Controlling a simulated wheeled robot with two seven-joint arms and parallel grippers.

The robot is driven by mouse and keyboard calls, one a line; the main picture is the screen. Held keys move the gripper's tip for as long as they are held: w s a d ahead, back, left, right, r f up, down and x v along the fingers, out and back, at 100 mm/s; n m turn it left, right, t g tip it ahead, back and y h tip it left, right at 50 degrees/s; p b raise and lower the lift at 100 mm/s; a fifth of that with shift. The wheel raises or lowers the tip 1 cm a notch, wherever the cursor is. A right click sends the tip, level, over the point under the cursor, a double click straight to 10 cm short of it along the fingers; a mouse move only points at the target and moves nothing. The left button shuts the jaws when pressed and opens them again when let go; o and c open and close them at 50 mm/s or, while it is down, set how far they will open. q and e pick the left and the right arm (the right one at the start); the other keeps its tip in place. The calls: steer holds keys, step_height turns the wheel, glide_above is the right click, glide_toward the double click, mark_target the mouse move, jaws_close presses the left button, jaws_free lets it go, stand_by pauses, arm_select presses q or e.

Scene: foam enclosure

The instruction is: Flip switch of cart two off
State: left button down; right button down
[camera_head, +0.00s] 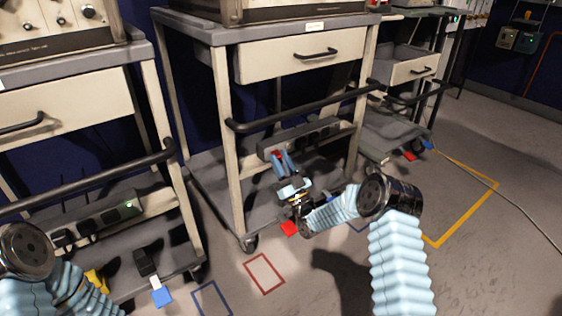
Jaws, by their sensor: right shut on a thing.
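Three carts stand in a row; I take the middle cart (262,34) to be cart two. A dark power strip (318,134) is fixed low across it, behind the black push bar. My right gripper (279,158) reaches up to the left end of this strip, its light-blue fingers closed there. A small red part shows at the fingertips, seemingly the strip's switch. The fingers hide most of it, so I cannot tell its position. My left arm shows at the lower left, but its gripper is out of view.
The left cart (72,80) has its own power strip (95,222) with a green light. The right cart (392,130) stands farther back. Black push bars (290,117) cross in front of the carts. The floor at right is mostly clear, with a yellow taped outline (470,208) and a thin cable.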

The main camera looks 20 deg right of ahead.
steer(key=c, duration=0.9)
jaws_free()
steer(key=v, duration=1.3)
steer(key=shift+s+d+f+p, duration=0.1)
steer(key=shift+s+f+p, duration=0.2)
